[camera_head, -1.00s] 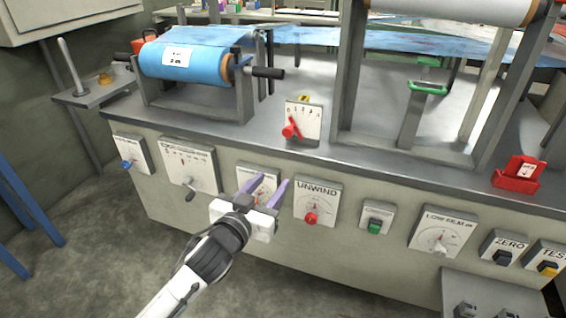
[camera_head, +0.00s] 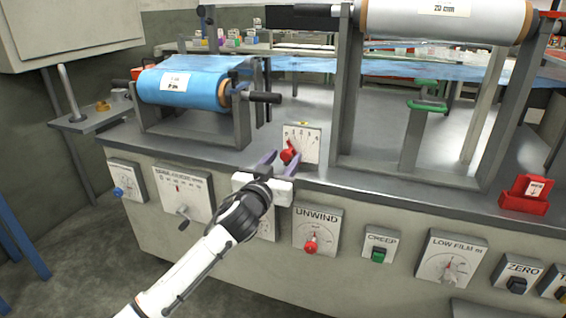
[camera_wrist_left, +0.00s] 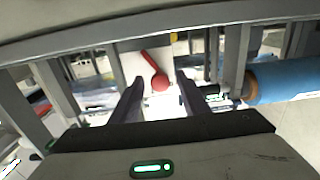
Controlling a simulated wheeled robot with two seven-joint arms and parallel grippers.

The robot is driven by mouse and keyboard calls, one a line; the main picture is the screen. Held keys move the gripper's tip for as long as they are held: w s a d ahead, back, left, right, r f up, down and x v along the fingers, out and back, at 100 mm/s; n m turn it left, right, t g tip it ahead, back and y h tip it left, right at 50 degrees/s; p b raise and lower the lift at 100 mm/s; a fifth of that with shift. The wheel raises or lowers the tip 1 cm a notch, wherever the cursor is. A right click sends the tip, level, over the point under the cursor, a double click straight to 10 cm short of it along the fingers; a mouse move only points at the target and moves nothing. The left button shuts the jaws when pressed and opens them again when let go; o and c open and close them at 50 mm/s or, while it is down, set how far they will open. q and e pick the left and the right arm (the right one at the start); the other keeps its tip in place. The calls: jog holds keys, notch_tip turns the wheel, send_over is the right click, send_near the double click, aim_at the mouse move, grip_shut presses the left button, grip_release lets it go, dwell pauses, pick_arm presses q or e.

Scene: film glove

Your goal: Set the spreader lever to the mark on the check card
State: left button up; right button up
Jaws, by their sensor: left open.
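The spreader lever (camera_head: 289,152) is red with a round knob. It sits on a small white dial plate (camera_head: 308,142) with marks, standing at the front edge of the machine top. My left gripper (camera_head: 280,160) is open, its two purple-grey fingers pointing at the lever from the front. In the left wrist view the lever (camera_wrist_left: 157,76) shows between and beyond the fingertips, apart from them as far as I can tell. A red holder (camera_head: 525,199) with a small white card (camera_head: 535,188) stands at the right on the machine top; its print is too small to read.
A blue film roll (camera_head: 185,85) in a grey stand is left of the lever. A grey frame with a green handle (camera_head: 427,105) rises at the right. The front panel holds several dials and buttons, including the UNWIND dial (camera_head: 316,230) below the lever.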

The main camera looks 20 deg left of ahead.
pick_arm(q)
jog(key=shift+w, duration=0.1)
jog(key=c, duration=1.1)
grip_shut()
pick_arm(e)
jog(key=shift+d, duration=0.1)
